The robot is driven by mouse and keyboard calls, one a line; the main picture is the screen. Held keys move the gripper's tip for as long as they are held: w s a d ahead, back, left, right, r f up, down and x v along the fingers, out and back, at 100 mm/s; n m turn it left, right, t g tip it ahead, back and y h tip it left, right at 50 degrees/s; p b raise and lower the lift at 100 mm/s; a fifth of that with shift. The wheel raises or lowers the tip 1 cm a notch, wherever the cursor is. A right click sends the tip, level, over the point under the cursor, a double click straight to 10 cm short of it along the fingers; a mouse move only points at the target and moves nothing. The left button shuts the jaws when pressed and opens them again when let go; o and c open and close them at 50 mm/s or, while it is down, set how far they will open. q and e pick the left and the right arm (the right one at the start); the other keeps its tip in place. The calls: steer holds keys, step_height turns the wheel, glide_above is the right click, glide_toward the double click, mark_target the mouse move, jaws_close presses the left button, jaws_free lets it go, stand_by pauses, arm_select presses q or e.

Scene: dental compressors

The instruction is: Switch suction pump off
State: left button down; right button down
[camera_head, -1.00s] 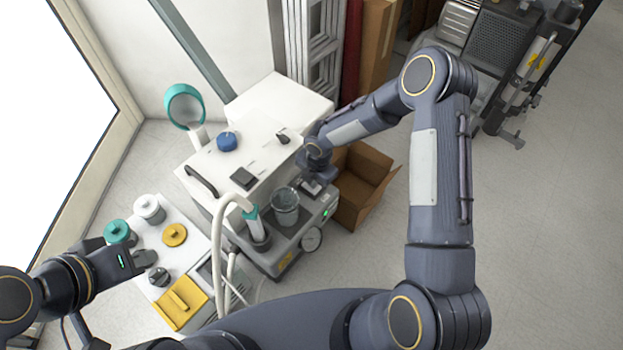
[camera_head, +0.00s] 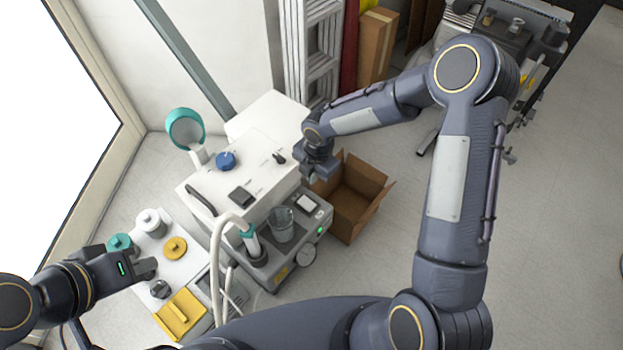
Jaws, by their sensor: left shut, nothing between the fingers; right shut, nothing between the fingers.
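The suction pump is a white cabinet (camera_head: 235,165) joined to a low grey unit (camera_head: 285,262). On the grey unit, a white rocker switch (camera_head: 307,203) lies uncovered at the back right. A green light (camera_head: 320,231) shows on its front edge, beside a round gauge (camera_head: 307,256). I cannot tell the rocker's position. My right gripper (camera_head: 320,172) is shut and empty, above and behind the switch, apart from it. My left gripper (camera_head: 150,267) is shut and empty over the side cart at the left.
A clear cup (camera_head: 282,225) and a hose handpiece (camera_head: 250,240) stand on the grey unit. The white cart (camera_head: 195,262) holds jars and a yellow tray (camera_head: 180,312). An open cardboard box (camera_head: 350,208) sits right of the pump. Floor at the right is clear.

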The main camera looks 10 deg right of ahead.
mark_target(304, 200)
steer(key=shift+r, duration=0.1)
steer(key=shift+w+a+r+b, duration=0.15)
steer(key=shift+w+a+b, duration=0.25)
steer(key=shift+w+b, duration=0.4)
steer(key=shift+s, duration=0.2)
steer(key=f+b, duration=0.1)
steer(key=f, duration=0.3)
steer(key=w+f+b, duration=0.1)
steer(key=f, duration=0.4)
steer(key=a+f+b, duration=0.1)
steer(key=f+b, duration=0.1)
steer(key=f, duration=0.3)
steer(key=shift+w, duration=0.2)
